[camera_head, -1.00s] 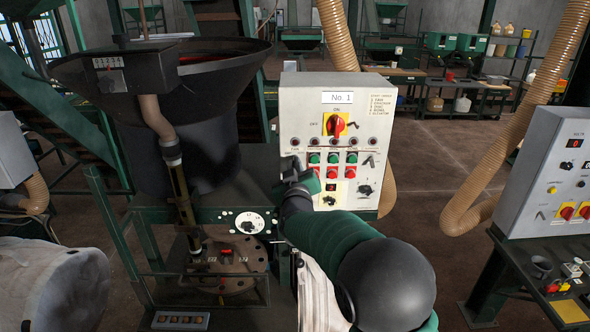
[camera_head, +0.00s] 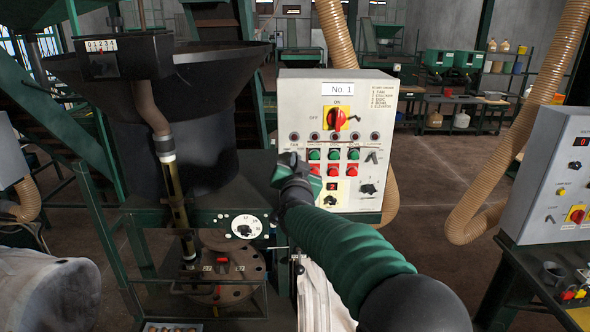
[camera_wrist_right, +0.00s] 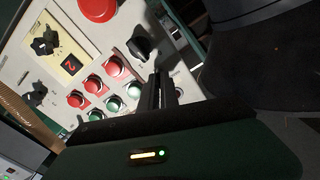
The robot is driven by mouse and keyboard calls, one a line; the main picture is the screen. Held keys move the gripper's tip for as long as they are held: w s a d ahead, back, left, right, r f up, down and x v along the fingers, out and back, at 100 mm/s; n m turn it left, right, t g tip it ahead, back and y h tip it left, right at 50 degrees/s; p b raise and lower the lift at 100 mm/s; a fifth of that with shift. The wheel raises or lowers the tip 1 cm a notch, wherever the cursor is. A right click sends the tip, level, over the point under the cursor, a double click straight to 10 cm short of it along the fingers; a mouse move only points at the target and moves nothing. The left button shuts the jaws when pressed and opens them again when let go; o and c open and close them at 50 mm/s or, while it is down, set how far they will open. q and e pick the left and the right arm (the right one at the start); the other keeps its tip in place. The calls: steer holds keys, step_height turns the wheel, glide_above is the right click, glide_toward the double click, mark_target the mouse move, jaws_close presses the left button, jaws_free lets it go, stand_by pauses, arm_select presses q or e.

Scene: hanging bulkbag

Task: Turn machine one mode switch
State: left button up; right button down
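The grey-white control panel of machine one, labelled No. 1 (camera_head: 337,89), stands at the centre of the head view. It carries a red and yellow rotary switch (camera_head: 337,118), a black lever switch (camera_head: 373,157) and a black knob (camera_head: 367,188). My right gripper (camera_head: 290,164) is at the panel's left edge and covers part of its face. In the right wrist view, the right gripper (camera_wrist_right: 161,82) points at the panel, its fingers close together with nothing visible between them. A black rotary knob (camera_wrist_right: 140,44) lies just beyond the fingertips, seemingly apart. My left gripper is out of view.
Green and red buttons (camera_head: 333,163) sit close right of the gripper. A large black hopper (camera_head: 205,120) and a white dial (camera_head: 246,227) are left of the panel. A second panel (camera_head: 552,175) stands at right. A tan hose (camera_head: 480,190) hangs between them.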

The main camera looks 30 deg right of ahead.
steer(key=shift+a+f+m+b, duration=0.1)
steer(key=shift+f+m+b, duration=0.25)
steer(key=shift+m, duration=0.25)
steer(key=c, duration=1.6)
jaws_free()
steer(key=shift+w, duration=0.25)
steer(key=shift+w+d, duration=0.15)
steer(key=shift+d, duration=0.05)
steer(key=b+v, duration=0.1)
steer(key=v, duration=1.6)
steer(key=shift+b, duration=0.35)
steer(key=shift+d, duration=0.15)
